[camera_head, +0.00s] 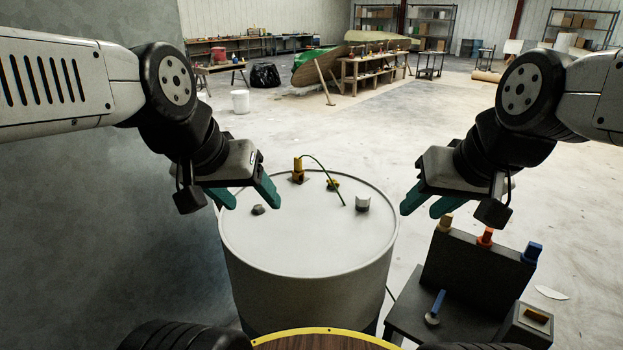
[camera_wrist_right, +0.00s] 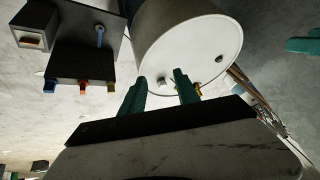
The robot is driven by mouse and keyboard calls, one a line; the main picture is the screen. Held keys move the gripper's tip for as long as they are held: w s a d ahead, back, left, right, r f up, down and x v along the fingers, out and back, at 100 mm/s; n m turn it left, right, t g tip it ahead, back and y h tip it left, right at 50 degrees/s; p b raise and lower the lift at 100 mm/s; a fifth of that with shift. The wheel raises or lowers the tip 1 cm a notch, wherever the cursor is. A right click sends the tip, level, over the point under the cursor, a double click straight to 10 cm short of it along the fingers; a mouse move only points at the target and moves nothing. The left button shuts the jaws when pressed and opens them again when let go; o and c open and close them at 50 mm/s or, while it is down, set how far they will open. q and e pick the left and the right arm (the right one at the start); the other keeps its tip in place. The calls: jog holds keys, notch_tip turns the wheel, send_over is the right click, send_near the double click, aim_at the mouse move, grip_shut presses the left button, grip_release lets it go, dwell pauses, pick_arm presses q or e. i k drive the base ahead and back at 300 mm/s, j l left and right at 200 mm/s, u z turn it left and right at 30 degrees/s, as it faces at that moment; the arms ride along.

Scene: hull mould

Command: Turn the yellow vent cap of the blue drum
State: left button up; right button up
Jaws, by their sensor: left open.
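I cannot tell which is the vent cap. Two grey plugs (camera_head: 362,203) (camera_head: 258,210) also sit there.
A dark stand (camera_head: 475,275) with yellow, orange and blue blocks on top is right of the drum. A blue-handled piece (camera_head: 435,307) and small box (camera_head: 530,325) are near it. A grey wall (camera_head: 100,220) borders the left. Open floor lies behind.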

aim_at(335, 181)
jog(key=i+u, duration=0.15)
jog(key=u, duration=0.3)
jog(key=i+l+u, duration=0.15)
jog(key=u, duration=0.25)
